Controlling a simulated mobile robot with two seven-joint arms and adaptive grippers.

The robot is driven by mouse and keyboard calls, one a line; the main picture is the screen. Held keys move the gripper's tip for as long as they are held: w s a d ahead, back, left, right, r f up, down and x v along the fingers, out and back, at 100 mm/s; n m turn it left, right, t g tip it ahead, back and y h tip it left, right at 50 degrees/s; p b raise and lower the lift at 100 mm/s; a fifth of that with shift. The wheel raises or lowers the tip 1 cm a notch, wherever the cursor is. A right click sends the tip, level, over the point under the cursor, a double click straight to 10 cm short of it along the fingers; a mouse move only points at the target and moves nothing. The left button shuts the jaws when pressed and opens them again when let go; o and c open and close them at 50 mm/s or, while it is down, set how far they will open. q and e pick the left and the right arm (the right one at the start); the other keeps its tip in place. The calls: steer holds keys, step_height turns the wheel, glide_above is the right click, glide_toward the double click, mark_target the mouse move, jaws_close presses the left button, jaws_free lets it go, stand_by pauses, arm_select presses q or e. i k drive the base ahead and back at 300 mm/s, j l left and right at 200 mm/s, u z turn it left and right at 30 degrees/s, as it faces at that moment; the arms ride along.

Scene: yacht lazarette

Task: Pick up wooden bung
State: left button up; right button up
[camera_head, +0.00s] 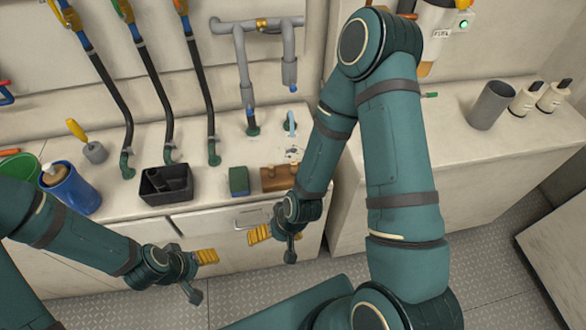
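A brown wooden block (280,178) lies near the counter's front edge, right of a green block. Small light wooden pieces, which look like bungs (293,168), stand on it; they are too small to tell apart well. My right gripper (274,246) is in front of and below the counter edge, beneath the wooden block. Its yellow ribbed finger and dark finger are apart, with nothing between them. My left gripper (201,276) is further left, in front of the cabinet face. Its fingers are also spread and empty. Neither gripper touches the wooden pieces.
A black divided tray (166,184), green block (239,181), blue container (70,188) and green container (20,168) line the left counter. Hoses and grey pipes (243,70) rise behind. A grey cup (491,106) and white bottles (525,98) stand right. The right counter's middle is mostly clear.

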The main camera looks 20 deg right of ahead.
mark_target(293, 163)
steer(key=i+j+z, duration=0.2)
steer(key=j, duration=0.2)
steer(key=j+z, duration=0.2)
steer(key=j, duration=0.2)
steer(key=i+j+z, duration=0.2)
steer(key=j, duration=0.2)
